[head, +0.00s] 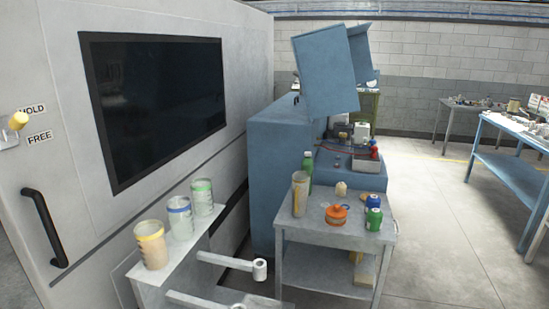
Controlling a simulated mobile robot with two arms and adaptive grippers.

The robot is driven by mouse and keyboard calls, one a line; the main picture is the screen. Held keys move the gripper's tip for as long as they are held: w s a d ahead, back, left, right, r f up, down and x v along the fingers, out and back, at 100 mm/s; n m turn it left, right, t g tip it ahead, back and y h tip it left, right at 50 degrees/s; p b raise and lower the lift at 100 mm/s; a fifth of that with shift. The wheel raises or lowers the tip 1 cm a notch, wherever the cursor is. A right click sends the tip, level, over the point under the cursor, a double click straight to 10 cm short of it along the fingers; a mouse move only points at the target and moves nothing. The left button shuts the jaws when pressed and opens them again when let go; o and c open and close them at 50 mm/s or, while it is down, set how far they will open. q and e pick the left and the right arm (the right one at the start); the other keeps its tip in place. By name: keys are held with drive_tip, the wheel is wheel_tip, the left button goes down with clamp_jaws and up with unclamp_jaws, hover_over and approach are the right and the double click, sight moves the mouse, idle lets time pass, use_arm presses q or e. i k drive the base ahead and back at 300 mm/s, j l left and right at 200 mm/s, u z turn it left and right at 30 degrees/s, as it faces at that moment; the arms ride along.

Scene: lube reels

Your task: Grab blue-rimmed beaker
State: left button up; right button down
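The blue-rimmed beaker (180,218) stands upright on a narrow white shelf (205,236) on the front of the large machine. It is the middle one of three beakers in a slanting row. It looks pale and translucent, with a blue band near its top. The yellow-rimmed beaker (152,246), brownish inside, stands nearer and to its left. The green-rimmed beaker (202,197) stands farther back and to its right. Neither of my grippers shows in the head view.
A grey table (325,234) at centre right holds a tall beige cylinder (300,194), a green bottle (307,170), an orange can (336,214) and small containers. Two pale bars (228,261) jut out below the shelf. Open floor (445,235) lies at the right.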

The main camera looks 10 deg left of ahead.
sight(180, 212)
drive_tip(key=j+z, duration=0.1)
drive_tip(key=j, duration=1.25)
drive_tip(key=i, duration=0.05)
